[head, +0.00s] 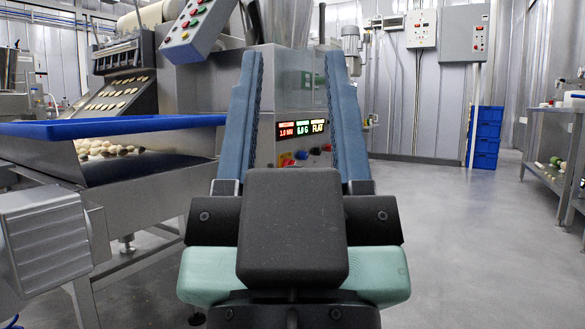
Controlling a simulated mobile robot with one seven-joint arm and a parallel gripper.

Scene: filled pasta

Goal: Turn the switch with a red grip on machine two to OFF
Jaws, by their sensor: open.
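My gripper (293,62) is open and empty, with its two blue fingers reaching up and away from me. Between and beyond the fingers stands a grey machine (275,100) with lit red, green and yellow displays (302,128). Below the displays is a row of small coloured controls. A red and yellow control (287,160) sits at the row's left end, near the left finger in the picture. It is too small to read its setting or any OFF mark. I cannot read a machine number. The fingers hide parts of the machine's front, and nothing shows as touched.
At left is a steel conveyor machine with a blue rim (110,125) and pasta pieces. A tilted button panel (197,28) hangs above it. Blue crates (485,137) and wall boxes (465,33) stand behind. A steel table (553,150) is at right. The floor (440,225) there is clear.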

